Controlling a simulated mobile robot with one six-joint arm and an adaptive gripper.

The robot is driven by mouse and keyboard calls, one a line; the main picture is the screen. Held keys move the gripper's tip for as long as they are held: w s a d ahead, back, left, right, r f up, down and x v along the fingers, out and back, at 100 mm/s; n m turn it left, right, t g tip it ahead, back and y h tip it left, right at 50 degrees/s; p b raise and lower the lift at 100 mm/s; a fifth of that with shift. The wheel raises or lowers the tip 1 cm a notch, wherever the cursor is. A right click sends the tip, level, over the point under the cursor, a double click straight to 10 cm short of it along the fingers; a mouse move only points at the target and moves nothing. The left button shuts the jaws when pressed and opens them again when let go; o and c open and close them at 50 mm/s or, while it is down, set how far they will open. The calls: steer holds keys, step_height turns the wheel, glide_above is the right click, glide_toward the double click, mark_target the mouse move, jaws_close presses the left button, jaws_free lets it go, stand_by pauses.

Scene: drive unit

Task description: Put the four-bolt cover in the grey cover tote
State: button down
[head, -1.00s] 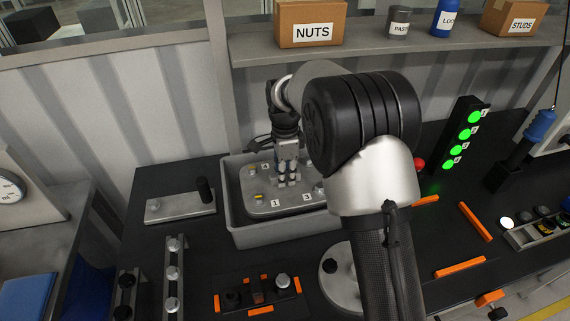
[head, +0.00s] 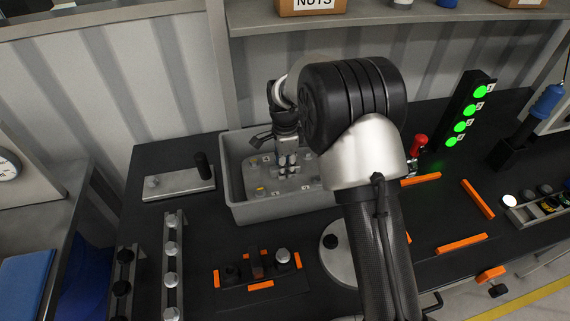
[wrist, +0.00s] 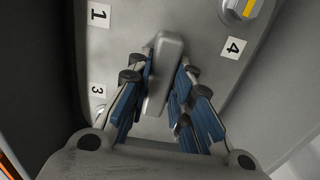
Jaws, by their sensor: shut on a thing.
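The four-bolt cover (head: 290,186) is a flat grey plate with numbered corner labels. It is down inside the grey cover tote (head: 268,213), within its walls. My gripper (head: 288,170) is above the cover, pointing down. In the wrist view my gripper (wrist: 160,100) has its blue-padded fingers on both sides of the raised handle bar (wrist: 165,65) of the cover, shut on it. Labels 1, 3 and 4 show there. My arm hides the right part of the tote and cover. I cannot tell whether the cover touches the tote floor.
A grey plate with a black post (head: 180,184) lies left of the tote. Bolt racks (head: 170,265), an orange-edged fixture (head: 257,270) and a round grey disc (head: 340,255) are in front. A lit green light stack (head: 467,115) and red-topped lever (head: 418,146) stand to the right.

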steer(key=shift+w, duration=0.1)
steer(key=c, duration=1.8)
jaws_free()
steer(key=shift+f, duration=0.15)
steer(key=shift+c, duration=0.2)
steer(key=o, duration=0.4)
